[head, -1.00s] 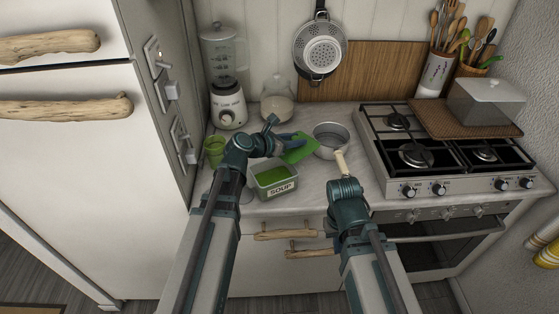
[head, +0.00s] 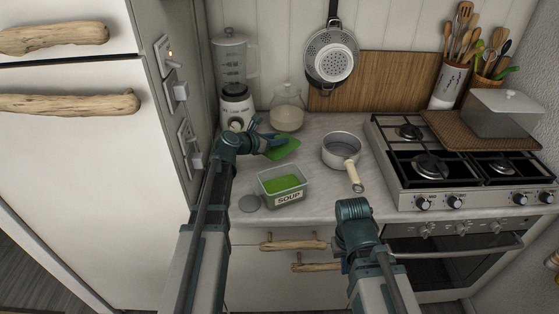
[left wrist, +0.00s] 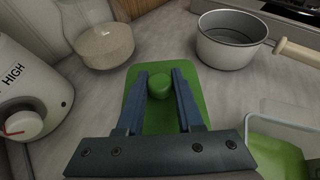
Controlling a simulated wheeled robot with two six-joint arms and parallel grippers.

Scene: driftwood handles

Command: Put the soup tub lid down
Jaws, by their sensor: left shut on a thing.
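The soup tub lid (head: 287,150) is a flat green rectangle with a round knob, over the counter behind the tub. In the left wrist view the lid (left wrist: 135,112) looks level; I cannot tell whether it touches the counter. My left gripper (head: 270,143) is shut on the lid; its fingers (left wrist: 160,88) stand on either side of the knob. The soup tub (head: 283,190), clear with green soup and a SOUP label, stands uncovered near the counter's front edge. My right arm's wrist (head: 354,213) is at the counter's front; its fingers are hidden.
A saucepan (head: 342,149) stands right of the lid, its handle towards the front. A blender (head: 236,105) and a glass jar (head: 287,110) stand behind. The stove (head: 440,165) is at right. Bare counter lies between tub and pan.

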